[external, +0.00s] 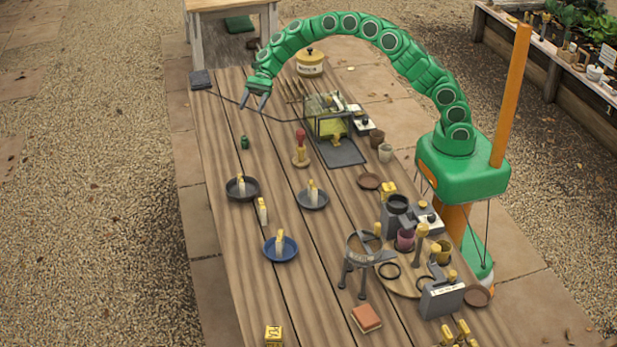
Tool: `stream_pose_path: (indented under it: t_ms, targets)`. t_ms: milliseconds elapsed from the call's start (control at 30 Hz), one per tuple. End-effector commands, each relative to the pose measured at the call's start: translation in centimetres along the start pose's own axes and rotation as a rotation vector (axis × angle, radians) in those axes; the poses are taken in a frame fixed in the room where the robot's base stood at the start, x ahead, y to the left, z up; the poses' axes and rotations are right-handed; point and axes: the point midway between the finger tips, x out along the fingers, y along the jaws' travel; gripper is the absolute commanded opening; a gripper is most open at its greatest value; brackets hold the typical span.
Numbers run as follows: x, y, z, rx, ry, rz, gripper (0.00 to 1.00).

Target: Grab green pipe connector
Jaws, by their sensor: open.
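A small dark green piece (245,142), which looks like the green pipe connector, stands on the wooden table (232,215) near its left edge. It is too small to make out its exact shape. My gripper (254,105) is at the end of my green arm, above the table's far part. Its two grey fingers are spread apart, point downward and hold nothing. In the picture the fingertips are above and slightly right of the green piece, clearly apart from it.
A glass tank (328,118) and a red-topped stamp (301,148) stand right of the green piece. A lidded yellow pot (310,62) is behind. Dark dishes (242,188) and a blue dish (281,249) lie nearer. The table around the green piece is clear.

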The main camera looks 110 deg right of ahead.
Motion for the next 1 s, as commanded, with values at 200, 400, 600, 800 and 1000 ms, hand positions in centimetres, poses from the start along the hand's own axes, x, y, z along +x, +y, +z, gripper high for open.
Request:
stream_pose_path:
  t_ms: [200, 400, 600, 800, 1000]
  targets:
    - [-5.7, -3.1, -1.7, 0.163, -0.096, -0.124, 0.61]
    - [-4.7, -3.0, -4.2, 0.18, -0.106, -0.133, 0.61]
    - [-3.0, -2.7, -7.4, 0.18, -0.104, -0.133, 0.61]
    - [-0.9, -2.2, -10.9, 0.178, -0.103, -0.132, 0.61]
    - [1.1, -1.8, -14.5, 0.177, -0.103, -0.13, 0.61]
